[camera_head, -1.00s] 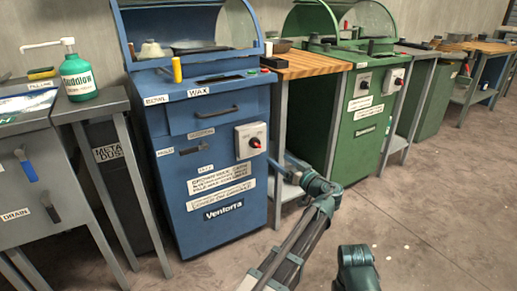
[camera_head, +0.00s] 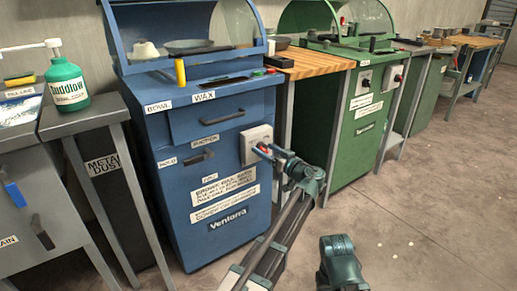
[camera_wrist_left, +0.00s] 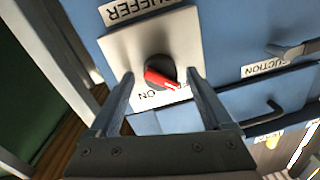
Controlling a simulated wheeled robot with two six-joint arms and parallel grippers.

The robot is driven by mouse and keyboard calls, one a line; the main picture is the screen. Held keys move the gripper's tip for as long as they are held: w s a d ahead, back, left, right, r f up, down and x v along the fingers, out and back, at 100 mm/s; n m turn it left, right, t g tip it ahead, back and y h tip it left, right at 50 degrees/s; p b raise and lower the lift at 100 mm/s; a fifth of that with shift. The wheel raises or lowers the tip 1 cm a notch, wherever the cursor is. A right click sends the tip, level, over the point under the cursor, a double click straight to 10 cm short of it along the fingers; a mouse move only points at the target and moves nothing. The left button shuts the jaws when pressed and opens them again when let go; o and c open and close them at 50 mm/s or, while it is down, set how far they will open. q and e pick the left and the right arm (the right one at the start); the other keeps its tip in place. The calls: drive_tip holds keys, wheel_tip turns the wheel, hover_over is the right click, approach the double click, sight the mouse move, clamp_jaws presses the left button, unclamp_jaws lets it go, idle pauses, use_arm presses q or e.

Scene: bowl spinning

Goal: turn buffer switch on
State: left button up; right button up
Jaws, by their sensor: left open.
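The buffer switch (camera_head: 264,147) is a black round knob with a red pointer, on a pale plate (camera_head: 256,137) on the blue machine's front. In the left wrist view the knob (camera_wrist_left: 160,72) shows close up on its plate (camera_wrist_left: 118,45). The plate carries upside-down BUFFER and ON labels there. The red pointer slants to the right and a little down in that view. My left gripper (camera_wrist_left: 159,77) is open, one finger on each side of the knob; I cannot tell contact. In the head view my left gripper (camera_head: 273,151) is at the plate, partly covering the switch.
The blue machine (camera_head: 183,190) has a handle (camera_head: 223,116) and a suction lever (camera_head: 199,158) left of the switch. A green machine (camera_head: 347,150) and wooden-topped table (camera_head: 305,64) stand to the right. A green bottle (camera_head: 67,84) stands left. Open floor (camera_head: 430,200) lies right.

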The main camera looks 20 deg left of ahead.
use_arm(q)
clamp_jaws()
idle(0.4)
drive_tip(key=shift+m, duration=0.3)
drive_tip(key=m+b, duration=0.1)
drive_tip(key=m, duration=0.3)
drive_tip(key=shift+f, duration=0.1)
drive_tip(key=m, duration=0.4)
drive_tip(key=shift+f+m+t+b, duration=0.1)
drive_tip(key=shift+m+t+b, duration=0.2)
drive_tip(key=shift+m, duration=0.1)
drive_tip(key=m, duration=0.4)
drive_tip(key=shift+d+m+t, duration=0.1)
drive_tip(key=shift+m+t, duration=0.2)
drive_tip(key=shift+t, duration=0.1)
drive_tip(key=shift+f+m+b, duration=0.1)
drive_tip(key=shift+m+b, duration=0.25)
drive_tip(key=shift+m, duration=1.95)
